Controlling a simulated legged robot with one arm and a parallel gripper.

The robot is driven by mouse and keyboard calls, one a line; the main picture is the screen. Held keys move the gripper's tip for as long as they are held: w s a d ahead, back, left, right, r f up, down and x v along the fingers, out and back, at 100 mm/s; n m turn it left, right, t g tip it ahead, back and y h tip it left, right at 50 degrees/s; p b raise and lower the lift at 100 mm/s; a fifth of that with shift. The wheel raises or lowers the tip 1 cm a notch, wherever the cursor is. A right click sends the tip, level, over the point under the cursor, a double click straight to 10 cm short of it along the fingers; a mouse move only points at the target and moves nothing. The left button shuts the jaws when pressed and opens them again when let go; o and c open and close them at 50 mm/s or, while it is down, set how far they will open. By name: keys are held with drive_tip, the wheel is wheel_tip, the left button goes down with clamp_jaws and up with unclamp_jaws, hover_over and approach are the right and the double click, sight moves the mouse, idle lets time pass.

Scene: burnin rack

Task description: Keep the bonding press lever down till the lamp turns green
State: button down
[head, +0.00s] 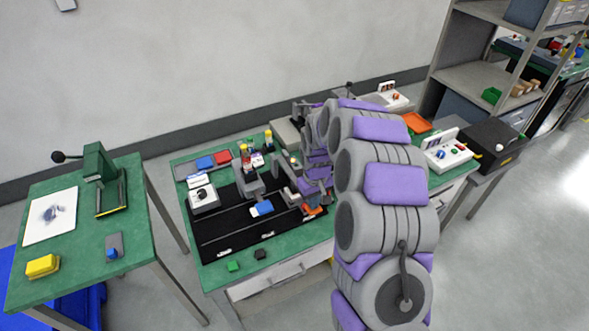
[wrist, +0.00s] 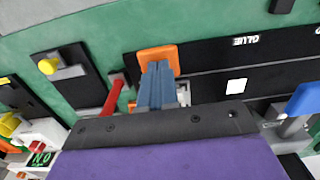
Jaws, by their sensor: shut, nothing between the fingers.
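My gripper (wrist: 157,84) is shut and empty. In the wrist view its blue-grey fingers point at an orange piece (wrist: 158,56) on a black strip and overlap it; I cannot tell whether they touch. In the head view the orange piece (head: 314,211) shows at the right end of the black mat, beside my arm. A red bar (wrist: 113,99) lies left of the fingers. Two grey machines stand on the mat, one in the middle (head: 249,182) and one partly hidden by my arm (head: 287,178). I cannot tell which part is the bonding press lever, and no lit lamp is clear.
A separate table (head: 75,270) at left carries a green hand press (head: 100,165). Floor between the tables is free.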

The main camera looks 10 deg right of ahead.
idle(0.3)
wheel_tip(320, 180, up, 22)
drive_tip(key=w+p, duration=0.2)
drive_tip(key=p, duration=0.7)
drive_tip(key=shift+a+r, duration=0.15)
drive_tip(key=shift+a, duration=0.2)
idle(1.7)
drive_tip(key=shift+w, duration=0.1)
idle(0.3)
drive_tip(key=s+a+r+m+g+b, duration=0.1)
drive_tip(key=s+r, duration=0.2)
drive_tip(key=s, duration=0.8)
drive_tip(key=s+r+b, duration=0.1)
drive_tip(key=s+r, duration=0.2)
drive_tip(key=s, duration=0.8)
drive_tip(key=s+f+m+b, duration=0.1)
drive_tip(key=s+f+m, duration=0.1)
drive_tip(key=s, duration=1.8)
drive_tip(key=shift+d+f+m+g, duration=0.3)
drive_tip(key=shift+d+f+g, duration=0.1)
drive_tip(key=shift+d, duration=0.05)
